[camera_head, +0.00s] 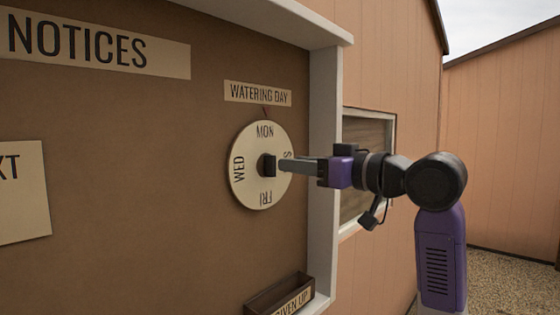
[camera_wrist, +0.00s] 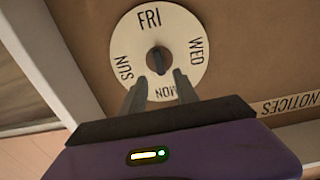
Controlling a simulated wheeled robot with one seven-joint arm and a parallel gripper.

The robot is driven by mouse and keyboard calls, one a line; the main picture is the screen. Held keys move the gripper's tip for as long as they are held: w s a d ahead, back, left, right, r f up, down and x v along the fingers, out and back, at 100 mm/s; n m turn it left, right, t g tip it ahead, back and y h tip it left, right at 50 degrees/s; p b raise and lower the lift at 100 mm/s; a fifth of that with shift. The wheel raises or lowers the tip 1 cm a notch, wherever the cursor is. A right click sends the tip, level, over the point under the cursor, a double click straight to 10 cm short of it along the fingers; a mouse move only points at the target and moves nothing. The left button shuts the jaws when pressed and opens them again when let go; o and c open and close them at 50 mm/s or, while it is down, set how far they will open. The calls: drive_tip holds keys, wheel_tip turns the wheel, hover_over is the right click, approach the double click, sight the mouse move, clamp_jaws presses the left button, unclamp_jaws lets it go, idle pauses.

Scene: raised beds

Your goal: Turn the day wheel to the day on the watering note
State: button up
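The round cream day wheel (camera_head: 247,190) is on the brown board, with MON at the top under a small red pointer (camera_head: 265,112) and the WATERING DAY label (camera_head: 258,93). WED is at the left, FRI at the bottom, and SUN at the right is partly hidden by my gripper. A dark knob (camera_head: 267,166) is at the wheel's centre; it also shows in the wrist view (camera_wrist: 158,61). My gripper (camera_wrist: 160,77) is open, its fingers apart and pointing at the knob. Its fingertips (camera_head: 281,164) appear close to the knob; contact cannot be told. No day is readable on any note.
A cream paper (camera_head: 22,195) at the left edge is cut off, showing only "XT". The NOTICES sign (camera_head: 90,47) is above it. The board's pale frame (camera_head: 323,140) stands right of the wheel, and a small wooden tray (camera_head: 268,296) is below.

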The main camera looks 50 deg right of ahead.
sight(275, 161)
drive_tip(key=w+p, duration=0.1)
drive_tip(key=w, duration=0.5)
drive_tip(key=shift+a, duration=0.15)
drive_tip(key=shift+c, duration=0.3)
clamp_jaws()
idle(1.0)
